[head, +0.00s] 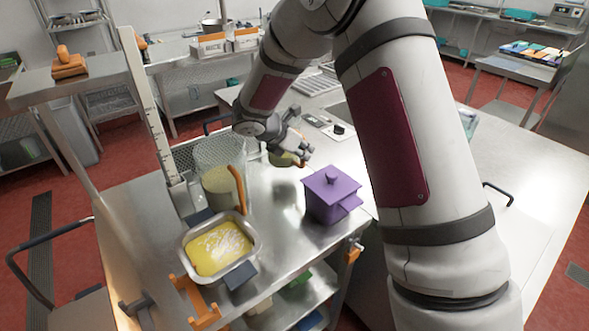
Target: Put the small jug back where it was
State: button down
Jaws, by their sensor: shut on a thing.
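My gripper (302,156) is at the far middle of the steel table, left of my arm's large link. It is shut on the orange handle of the small jug (279,159), which shows as a small vessel with yellowish contents. A larger clear jug (222,160) with an orange handle and pale contents stands to the left.
A steel pan (258,243) of yellow mix sits at the table's front. A purple lidded box (331,194) stands right of the small jug. A tall ruled post (157,135) rises at the left. Bare steel shows between pan and box.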

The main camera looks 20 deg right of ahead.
aim_at(301, 168)
jog(key=shift+w+f, duration=0.1)
jog(key=shift+f, duration=3.2)
jog(key=c, duration=1.9)
grip_release()
jog(key=shift+f, duration=0.15)
jog(key=shift+c, duration=0.2)
